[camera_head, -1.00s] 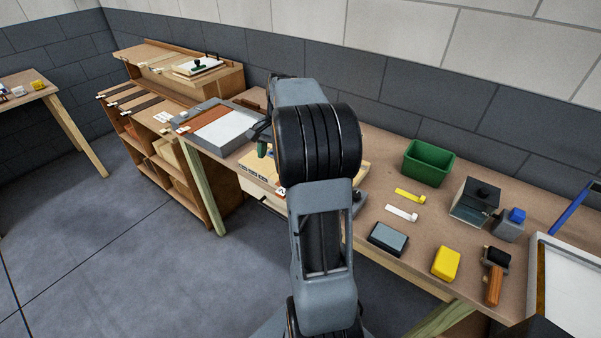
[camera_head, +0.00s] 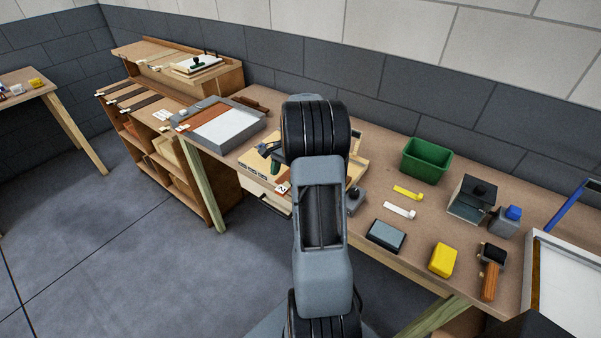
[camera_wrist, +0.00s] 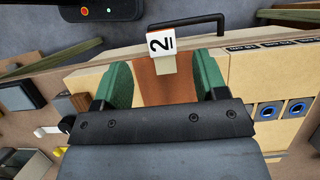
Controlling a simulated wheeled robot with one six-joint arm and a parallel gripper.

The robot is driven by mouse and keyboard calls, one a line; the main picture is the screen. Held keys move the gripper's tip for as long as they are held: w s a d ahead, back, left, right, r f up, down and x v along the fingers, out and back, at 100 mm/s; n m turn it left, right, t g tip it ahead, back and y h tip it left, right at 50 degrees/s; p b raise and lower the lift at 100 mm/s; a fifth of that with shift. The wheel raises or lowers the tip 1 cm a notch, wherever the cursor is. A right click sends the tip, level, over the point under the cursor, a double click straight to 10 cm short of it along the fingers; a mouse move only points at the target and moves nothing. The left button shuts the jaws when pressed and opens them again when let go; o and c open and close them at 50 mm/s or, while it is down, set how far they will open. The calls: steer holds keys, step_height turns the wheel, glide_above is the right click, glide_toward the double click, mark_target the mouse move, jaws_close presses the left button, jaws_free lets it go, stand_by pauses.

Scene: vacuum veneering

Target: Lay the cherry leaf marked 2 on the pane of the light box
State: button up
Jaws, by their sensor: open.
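The cherry leaf marked 2 (camera_wrist: 168,90) shows in the wrist view as a reddish-brown strip with a white tag (camera_wrist: 160,43) reading 2. My gripper (camera_wrist: 163,80) is open, with one green finger on either side of the leaf; I cannot tell whether they touch it. In the head view the tag (camera_head: 283,188) sticks out at the front of a pale wooden holder (camera_head: 254,160), and my arm hides most of the leaf. The light box (camera_head: 249,131) stands left of the holder. Its white pane (camera_head: 232,127) has a reddish-brown piece (camera_head: 210,113) along its left side.
Further right are a green bin (camera_head: 427,160), a yellow block (camera_head: 443,260), a hammer (camera_head: 491,270) and a framed white panel (camera_head: 572,285). A shelf unit (camera_head: 170,150) stands at the left.

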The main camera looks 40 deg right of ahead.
mark_target(281, 189)
steer(key=shift+p+x, duration=0.5)
steer(key=shift+x, duration=2)
steer(key=c, duration=1.1)
